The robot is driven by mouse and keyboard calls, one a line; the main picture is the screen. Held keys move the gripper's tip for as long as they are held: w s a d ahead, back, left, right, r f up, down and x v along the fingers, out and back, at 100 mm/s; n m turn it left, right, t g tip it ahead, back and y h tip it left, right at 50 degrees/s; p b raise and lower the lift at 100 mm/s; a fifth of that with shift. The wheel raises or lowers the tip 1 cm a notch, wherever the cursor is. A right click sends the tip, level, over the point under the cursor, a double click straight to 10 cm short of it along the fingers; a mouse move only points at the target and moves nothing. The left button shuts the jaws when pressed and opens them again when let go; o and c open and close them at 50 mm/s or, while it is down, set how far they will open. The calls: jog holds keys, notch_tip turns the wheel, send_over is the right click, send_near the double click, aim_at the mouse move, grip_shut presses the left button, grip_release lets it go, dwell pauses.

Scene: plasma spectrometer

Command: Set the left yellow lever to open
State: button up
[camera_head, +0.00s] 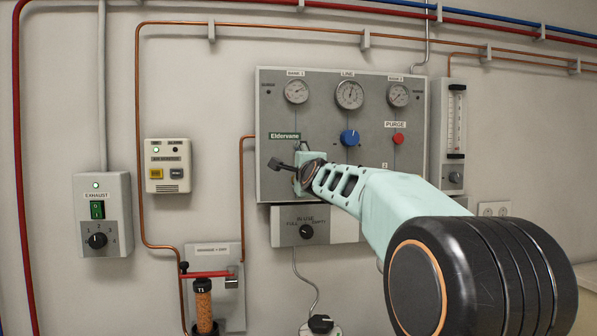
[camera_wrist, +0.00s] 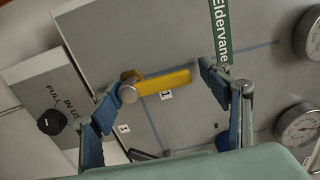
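The yellow lever (camera_wrist: 162,83) shows in the wrist view on the grey panel. Its round pivot is at the left end and its handle points right in the picture, towards the green Eldervane label. My gripper (camera_wrist: 158,78) is open, with one blue-padded finger near the pivot end and the other just past the handle's free end. The lever appears between the fingers; I cannot tell whether either touches it. In the head view my gripper (camera_head: 296,168) is at the panel's lower left, and it and my arm hide the lever. No second yellow lever shows.
The grey panel (camera_head: 378,90) carries gauges, a blue knob (camera_head: 349,137) and a red purge button (camera_head: 398,138). Below it is an IN USE selector box (camera_head: 285,219). A red-handled valve (camera_head: 205,274) and copper pipes are at the lower left. My arm covers the panel's lower right.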

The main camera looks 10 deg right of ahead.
jog(key=shift+f, duration=0.15)
jog(key=shift+s, duration=0.2)
jog(key=s, duration=0.7)
dwell(0.6)
jog(key=shift+s, duration=0.1)
jog(key=shift+a, duration=0.1)
